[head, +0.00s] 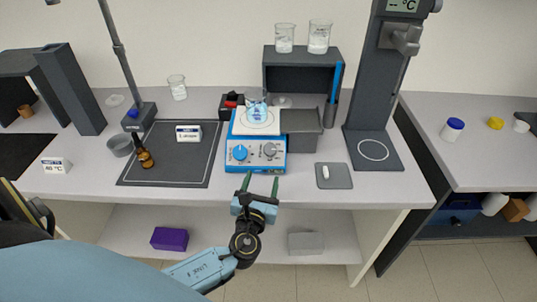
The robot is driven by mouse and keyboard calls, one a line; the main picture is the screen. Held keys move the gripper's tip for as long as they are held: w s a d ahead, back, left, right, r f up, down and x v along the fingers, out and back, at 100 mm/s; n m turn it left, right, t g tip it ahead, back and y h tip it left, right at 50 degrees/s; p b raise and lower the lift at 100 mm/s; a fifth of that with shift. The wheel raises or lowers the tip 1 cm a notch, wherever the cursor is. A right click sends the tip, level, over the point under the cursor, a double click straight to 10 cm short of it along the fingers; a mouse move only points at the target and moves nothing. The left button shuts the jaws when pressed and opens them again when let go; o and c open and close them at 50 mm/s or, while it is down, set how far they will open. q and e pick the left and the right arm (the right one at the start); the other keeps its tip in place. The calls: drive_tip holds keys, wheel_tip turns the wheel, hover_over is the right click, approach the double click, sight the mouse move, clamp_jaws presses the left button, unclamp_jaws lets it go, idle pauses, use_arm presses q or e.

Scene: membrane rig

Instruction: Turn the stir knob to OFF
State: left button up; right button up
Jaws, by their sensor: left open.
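A blue stirrer hotplate (232,165) stands near the front of the bench with a beaker (257,109) of light blue liquid on its white top. Its front panel has a blue knob (240,153) at left and a grey knob (269,150) at right. The labels are too small to read, so I cannot tell which is the stir knob or where it points. My left gripper (260,182) is open and empty, just in front of and below the panel. Its two green fingers point toward the panel, apart from both knobs. My right gripper is out of view.
A grey box (302,121) adjoins the hotplate's right side. A dark mat (200,165) with a brown dropper bottle (146,158) lies left. A small grey pad (333,183) lies right, before a tall column stand (376,90). A lower shelf holds a purple box (169,239).

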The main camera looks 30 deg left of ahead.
sight(269, 154)
use_arm(q)
drive_tip(key=x, duration=1)
drive_tip(key=shift+w+a, duration=0.15)
drive_tip(key=shift+w, duration=0.15)
drive_tip(key=c, duration=1)
drive_tip(key=shift+n+y, duration=0.3)
